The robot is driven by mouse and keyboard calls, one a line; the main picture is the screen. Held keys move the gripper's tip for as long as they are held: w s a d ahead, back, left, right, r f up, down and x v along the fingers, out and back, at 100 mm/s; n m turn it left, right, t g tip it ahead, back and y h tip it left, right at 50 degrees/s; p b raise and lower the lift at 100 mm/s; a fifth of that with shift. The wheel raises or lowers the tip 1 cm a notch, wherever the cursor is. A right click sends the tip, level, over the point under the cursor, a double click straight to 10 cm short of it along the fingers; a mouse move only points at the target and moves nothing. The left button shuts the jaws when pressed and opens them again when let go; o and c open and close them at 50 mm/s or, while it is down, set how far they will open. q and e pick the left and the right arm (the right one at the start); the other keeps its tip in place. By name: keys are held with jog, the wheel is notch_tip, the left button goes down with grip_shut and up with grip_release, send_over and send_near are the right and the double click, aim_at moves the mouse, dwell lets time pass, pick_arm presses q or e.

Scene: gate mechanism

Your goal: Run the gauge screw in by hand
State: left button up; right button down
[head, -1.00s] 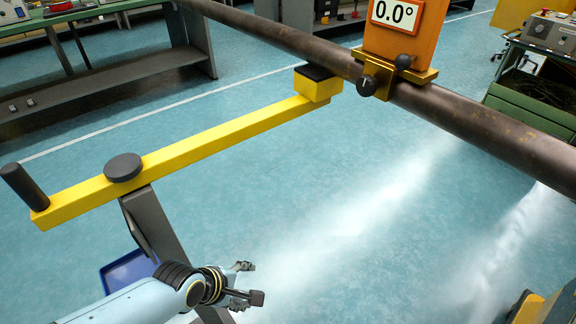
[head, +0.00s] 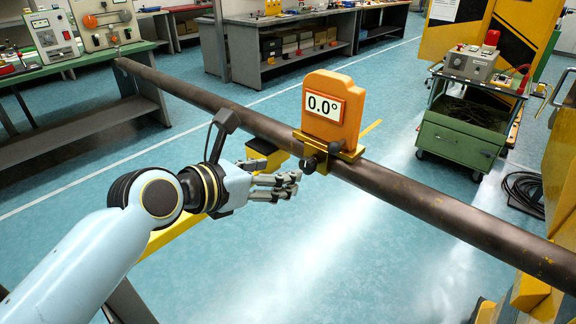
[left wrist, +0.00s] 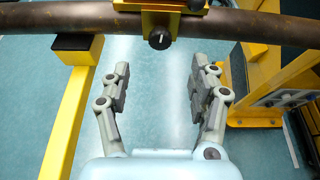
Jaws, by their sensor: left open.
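The orange gauge (head: 335,112) reads 0.0° and sits on its yellow clamp over the brown bar. Two dark knobs show at its foot in the head view. The front one, the screw knob (head: 309,165), faces me; in the left wrist view this knob (left wrist: 160,39) has a white mark and lies ahead of my fingers. My left gripper (head: 292,184) is open and empty, below and left of the knob, apart from it. Its spread fingers (left wrist: 160,85) frame bare floor in the left wrist view. My right gripper is not in view.
The brown bar (head: 420,198) runs diagonally across the scene. A yellow arm with a black pad (left wrist: 76,43) ends by the bar, left of my fingers. A green cart (head: 465,125) stands behind. A yellow structure (left wrist: 258,80) stands at right in the wrist view.

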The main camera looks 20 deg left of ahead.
aim_at(305, 168)
pick_arm(q)
jog(key=x, duration=0.9)
